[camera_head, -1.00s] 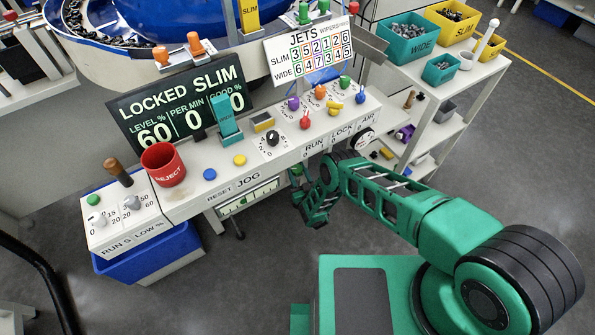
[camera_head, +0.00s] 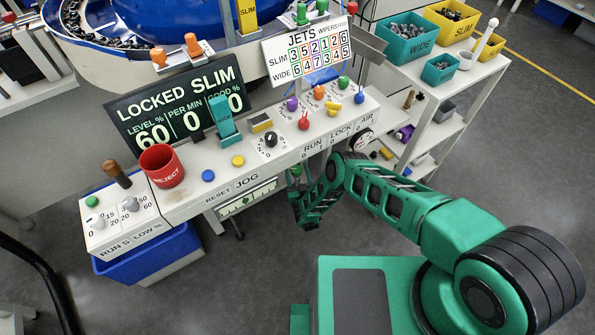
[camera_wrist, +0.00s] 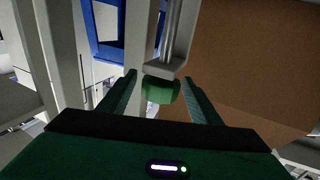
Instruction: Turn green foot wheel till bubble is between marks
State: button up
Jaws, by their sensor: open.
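The green foot wheel (camera_wrist: 160,90) sits at the lower end of a metal rod in the wrist view. My gripper (camera_wrist: 160,94) is open, with one finger on each side of the wheel. A gap shows between the wheel and each finger; whether the fingertips reach level with it is unclear. In the head view my gripper (camera_head: 295,190) is low at the bench front, below the RUN label. The level with its green vial (camera_head: 246,199) is on the bench front under JOG. Its bubble is too small to place against the marks.
The bench (camera_head: 225,178) with knobs and buttons stands above my gripper. A blue bin (camera_head: 150,255) is under its left end. A shelf (camera_head: 440,128) with teal and yellow bins stands to the right. Metal legs and a blue frame (camera_wrist: 100,45) are close in the wrist view.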

jog(key=shift+s, duration=0.1)
jog(key=v, duration=1)
jog(key=shift+s, duration=0.3)
jog(key=shift+w+d, duration=0.1)
